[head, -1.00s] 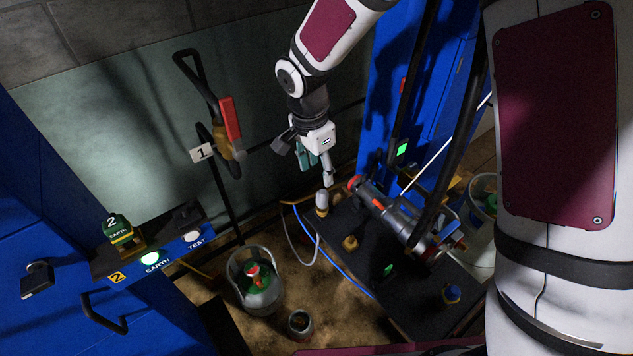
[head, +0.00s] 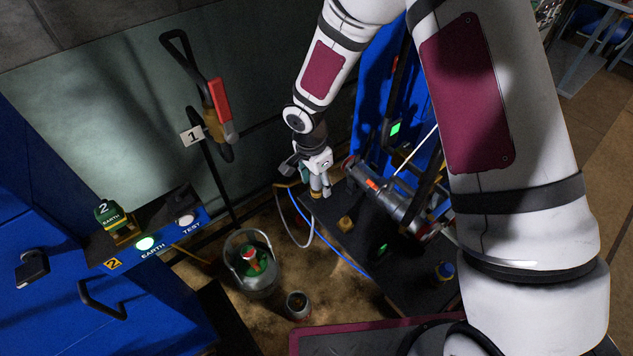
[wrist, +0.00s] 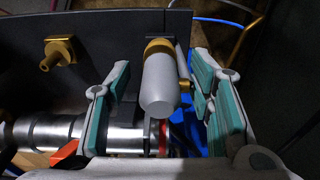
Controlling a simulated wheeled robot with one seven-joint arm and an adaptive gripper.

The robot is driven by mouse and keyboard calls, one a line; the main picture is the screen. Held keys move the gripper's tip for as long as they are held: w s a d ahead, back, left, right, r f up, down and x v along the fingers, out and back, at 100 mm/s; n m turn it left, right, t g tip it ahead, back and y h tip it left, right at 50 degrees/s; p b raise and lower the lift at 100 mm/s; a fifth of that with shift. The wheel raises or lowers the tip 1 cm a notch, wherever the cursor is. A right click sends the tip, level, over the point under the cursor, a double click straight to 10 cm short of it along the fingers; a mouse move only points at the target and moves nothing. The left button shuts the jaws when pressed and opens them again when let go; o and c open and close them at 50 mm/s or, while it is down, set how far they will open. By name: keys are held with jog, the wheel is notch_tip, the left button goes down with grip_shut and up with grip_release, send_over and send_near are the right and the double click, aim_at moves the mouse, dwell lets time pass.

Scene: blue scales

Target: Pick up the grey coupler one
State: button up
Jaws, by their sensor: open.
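The grey coupler (wrist: 162,85), a rounded grey cylinder with a brass collar, shows in the wrist view with its end towards the camera. It lies between the two teal-padded fingers of my gripper (wrist: 160,70), which stand apart on its left and right. Gaps show on both sides, wider on the left; a small brass stub sits close to the right finger. In the head view my gripper (head: 319,182) is down at the far left end of the dark bench (head: 365,240); there its fingers largely hide the coupler.
A silver cylinder with red parts (head: 385,200) lies along the bench; it also fills the lower left of the wrist view (wrist: 45,132). A brass fitting (head: 345,224) stands nearby. A blue hose (head: 325,238) runs past the bench's edge. A bucket (head: 253,270) stands on the floor.

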jog(key=shift+f, duration=0.6)
grip_shut()
